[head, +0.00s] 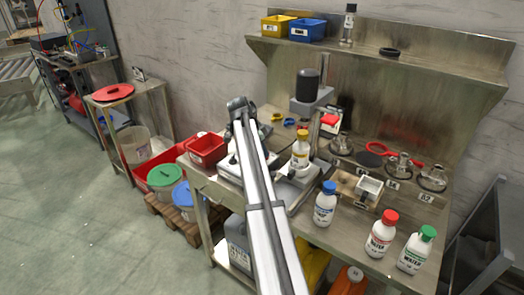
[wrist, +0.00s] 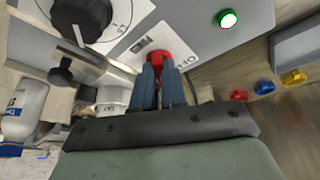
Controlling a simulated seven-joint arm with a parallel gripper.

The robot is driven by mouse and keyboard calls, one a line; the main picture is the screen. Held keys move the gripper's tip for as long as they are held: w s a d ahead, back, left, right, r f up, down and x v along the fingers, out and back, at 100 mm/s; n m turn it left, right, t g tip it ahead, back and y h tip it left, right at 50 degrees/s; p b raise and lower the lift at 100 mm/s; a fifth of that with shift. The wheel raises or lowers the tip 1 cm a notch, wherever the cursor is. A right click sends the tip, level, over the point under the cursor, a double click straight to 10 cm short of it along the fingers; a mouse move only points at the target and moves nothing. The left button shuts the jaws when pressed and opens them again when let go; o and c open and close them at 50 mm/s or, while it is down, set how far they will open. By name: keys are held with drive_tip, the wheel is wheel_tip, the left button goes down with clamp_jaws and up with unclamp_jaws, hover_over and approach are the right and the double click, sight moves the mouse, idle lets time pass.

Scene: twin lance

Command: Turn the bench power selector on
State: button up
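The red bench power selector (wrist: 157,58) shows at top centre in the wrist view, on a grey panel face with a white label beside it and the letters OFF to its right. My gripper (wrist: 161,80) has its two blue-grey fingers close together on either side of the red selector and appears shut on it. The fingers hide much of the selector, so its exact turn angle is hard to tell. In the head view my arm covers this spot, and neither the selector nor the fingertips can be made out.
A round lamp (wrist: 228,18) with a green rim and a dial (wrist: 85,18) share the panel. A white bottle (wrist: 22,110) is at left in the wrist view. On the bench stand a yellow-capped bottle (head: 301,150), a blue-capped bottle (head: 325,205) and a red bin (head: 207,149).

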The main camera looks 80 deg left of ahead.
drive_tip(key=o, duration=0.5)
drive_tip(key=shift+c, duration=0.2)
drive_tip(key=v, duration=1.3)
drive_tip(key=shift+r, duration=0.4)
drive_tip(key=shift+s, duration=0.1)
